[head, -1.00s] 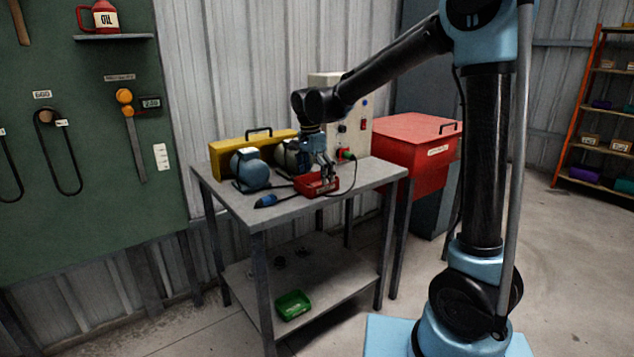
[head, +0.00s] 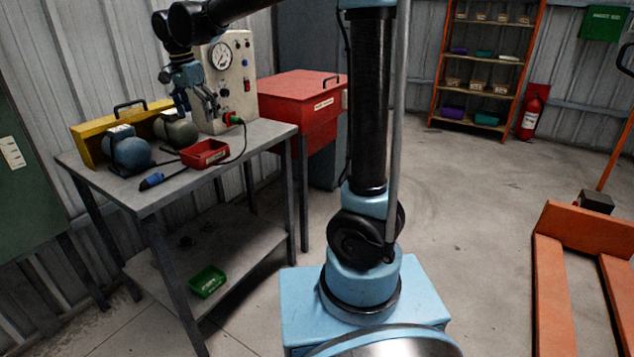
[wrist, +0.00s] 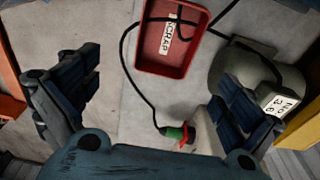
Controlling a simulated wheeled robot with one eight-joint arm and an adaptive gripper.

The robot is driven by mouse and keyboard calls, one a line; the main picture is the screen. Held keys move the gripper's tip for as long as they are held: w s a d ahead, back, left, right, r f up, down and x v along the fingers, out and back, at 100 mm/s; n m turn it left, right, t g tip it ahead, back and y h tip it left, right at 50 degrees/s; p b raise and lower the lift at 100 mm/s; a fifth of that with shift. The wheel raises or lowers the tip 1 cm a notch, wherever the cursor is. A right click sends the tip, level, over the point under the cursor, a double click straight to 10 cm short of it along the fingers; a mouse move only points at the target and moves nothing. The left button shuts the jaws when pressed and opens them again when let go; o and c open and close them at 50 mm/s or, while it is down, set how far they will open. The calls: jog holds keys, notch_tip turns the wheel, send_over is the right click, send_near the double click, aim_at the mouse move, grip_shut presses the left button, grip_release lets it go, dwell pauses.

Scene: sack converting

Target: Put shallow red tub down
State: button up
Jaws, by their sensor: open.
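The shallow red tub (head: 205,154) sits flat on the grey bench top, near its front edge. In the wrist view the tub (wrist: 152,62) bears a label reading "SCRAP", and a black cable appears to cross it. My gripper (head: 203,112) is above the tub, apart from it. In the wrist view my gripper (wrist: 155,105) has its fingers spread wide with nothing between them; the tub lies beyond the fingertips.
Two grinder-like machines (head: 127,150) and a yellow case (head: 92,145) stand left of the tub. A gauge panel (head: 226,85) stands behind. A blue connector (head: 151,181) lies at the front. A green tub (head: 208,281) is on the lower shelf. A red chest (head: 300,90) stands right.

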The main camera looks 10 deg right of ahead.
jog(key=s+d+f+n, duration=0.2)
jog(key=s+d, duration=0.2)
jog(key=d, duration=0.9)
jog(key=s+d+f+n, duration=0.2)
jog(key=s+d, duration=0.1)
jog(key=d, duration=1)
jog(key=s+d+f+n+t+y, duration=0.1)
jog(key=s+d+f+n, duration=0.3)
jog(key=s+d+f, duration=1)
jog(key=shift+s+f, duration=0.7)
jog(key=shift+f, duration=0.15)
